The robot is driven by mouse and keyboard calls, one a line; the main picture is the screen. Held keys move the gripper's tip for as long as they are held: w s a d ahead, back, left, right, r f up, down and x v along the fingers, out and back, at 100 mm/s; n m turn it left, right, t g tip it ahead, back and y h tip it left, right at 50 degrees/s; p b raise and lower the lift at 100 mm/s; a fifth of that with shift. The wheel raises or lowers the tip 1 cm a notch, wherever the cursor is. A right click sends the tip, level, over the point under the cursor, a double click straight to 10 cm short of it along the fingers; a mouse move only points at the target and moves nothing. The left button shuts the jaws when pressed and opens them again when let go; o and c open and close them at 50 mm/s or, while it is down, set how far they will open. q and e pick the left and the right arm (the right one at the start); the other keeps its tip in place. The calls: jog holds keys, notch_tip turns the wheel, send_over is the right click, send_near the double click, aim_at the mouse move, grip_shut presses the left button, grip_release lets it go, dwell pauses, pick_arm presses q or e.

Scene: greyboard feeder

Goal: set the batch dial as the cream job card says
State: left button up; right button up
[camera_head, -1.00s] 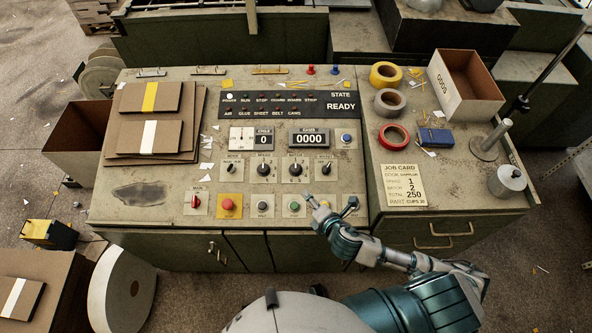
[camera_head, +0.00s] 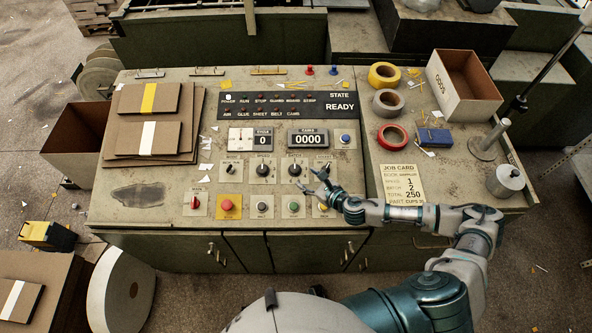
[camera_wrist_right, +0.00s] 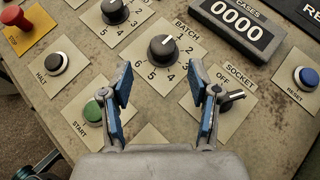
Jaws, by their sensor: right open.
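The cream job card (camera_head: 403,184) lies at the right of the desk and reads speed 1, batch 2, total 250. The batch dial (camera_head: 295,170) is a black knob on a cream plate. In the right wrist view the batch dial (camera_wrist_right: 163,48) has numbers 1 to 6 around it, and its white mark points up and right, seemingly toward the 1. My right gripper (camera_head: 317,182) is open and empty, just right of and nearer than the dial. In the wrist view its fingers (camera_wrist_right: 167,92) stand apart below the dial, not touching it. My left gripper is not in view.
The socket switch (camera_wrist_right: 231,97) is close to the right finger, and the green start button (camera_wrist_right: 92,111) is beside the left finger. The cases counter (camera_head: 308,139) stands behind the dial. Tape rolls (camera_head: 392,135) and an open box (camera_head: 466,85) are at the right.

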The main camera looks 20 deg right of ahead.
aim_at(297, 170)
jog(key=x, duration=0.6)
jog(key=shift+w+d+f, duration=0.1)
jog(key=shift+d+f, duration=0.1)
jog(key=shift+d, duration=0.15)
jog(key=shift+w+f, duration=0.15)
jog(key=shift+w, duration=0.1)
jog(key=shift+w+a, duration=0.15)
jog(key=shift+a, duration=0.05)
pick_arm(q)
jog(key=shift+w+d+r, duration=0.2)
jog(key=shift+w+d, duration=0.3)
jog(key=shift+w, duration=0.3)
pick_arm(e)
jog(key=shift+a, duration=0.1)
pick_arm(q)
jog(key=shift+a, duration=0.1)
pick_arm(e)
jog(key=shift+a, duration=0.1)
jog(key=c, duration=1.2)
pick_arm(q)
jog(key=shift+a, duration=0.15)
pick_arm(e)
jog(key=shift+o, duration=0.2)
